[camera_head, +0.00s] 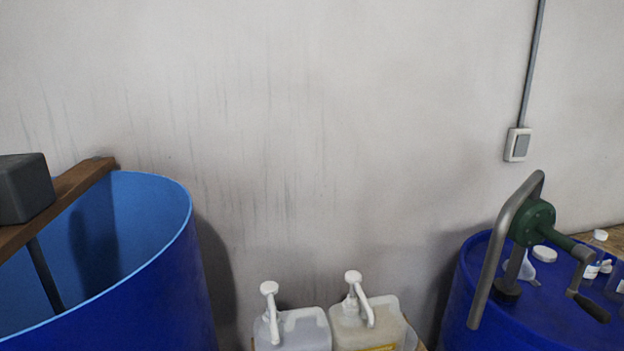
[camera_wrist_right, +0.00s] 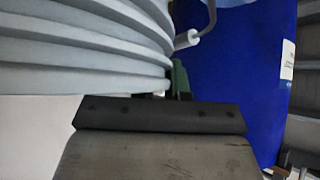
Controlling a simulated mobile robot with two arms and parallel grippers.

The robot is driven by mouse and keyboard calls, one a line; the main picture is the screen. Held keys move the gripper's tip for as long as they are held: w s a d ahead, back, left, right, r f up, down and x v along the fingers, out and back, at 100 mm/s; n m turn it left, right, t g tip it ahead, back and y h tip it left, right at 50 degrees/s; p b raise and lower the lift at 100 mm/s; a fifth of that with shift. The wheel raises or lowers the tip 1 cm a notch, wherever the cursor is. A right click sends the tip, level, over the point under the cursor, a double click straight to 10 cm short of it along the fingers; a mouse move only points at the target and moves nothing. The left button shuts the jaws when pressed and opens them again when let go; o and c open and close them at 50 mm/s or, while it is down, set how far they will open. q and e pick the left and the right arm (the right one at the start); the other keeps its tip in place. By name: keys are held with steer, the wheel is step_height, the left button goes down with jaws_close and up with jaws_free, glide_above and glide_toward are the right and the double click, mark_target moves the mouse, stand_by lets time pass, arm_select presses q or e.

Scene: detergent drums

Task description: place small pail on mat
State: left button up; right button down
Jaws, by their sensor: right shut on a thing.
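A light grey ribbed pail (camera_wrist_right: 80,50) fills the upper left of the right wrist view, very close to the camera. A piece of wire handle with a pale grip (camera_wrist_right: 187,39) shows at its right side. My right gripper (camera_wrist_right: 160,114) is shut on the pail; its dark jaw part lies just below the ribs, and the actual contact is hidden. The pail and my right gripper are not in the head view. My left gripper is not in view. I see no mat in either view.
An open blue drum (camera_head: 130,270) with a wooden bar (camera_head: 65,200) across it stands left. Two pump containers (camera_head: 300,330) (camera_head: 365,325) stand at the middle bottom. A blue drum (camera_head: 545,310) with a green hand pump (camera_head: 532,222) stands right. A wall (camera_head: 320,120) closes the back.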

steer(key=shift+s+d+r+m+t+h, duration=0.4)
steer(key=shift+d+r+m+h, duration=0.45)
steer(key=shift+m, duration=0.55)
steer(key=shift+s+d+r+m+t+h, duration=0.45)
steer(key=shift+d+m+h, duration=0.35)
steer(key=shift+m+h, duration=0.5)
steer(key=shift+s+d+r+m+t+h, duration=0.35)
steer(key=shift+d+r+m+h, duration=0.45)
steer(key=shift+m, duration=0.7)
steer(key=shift+f, duration=0.1)
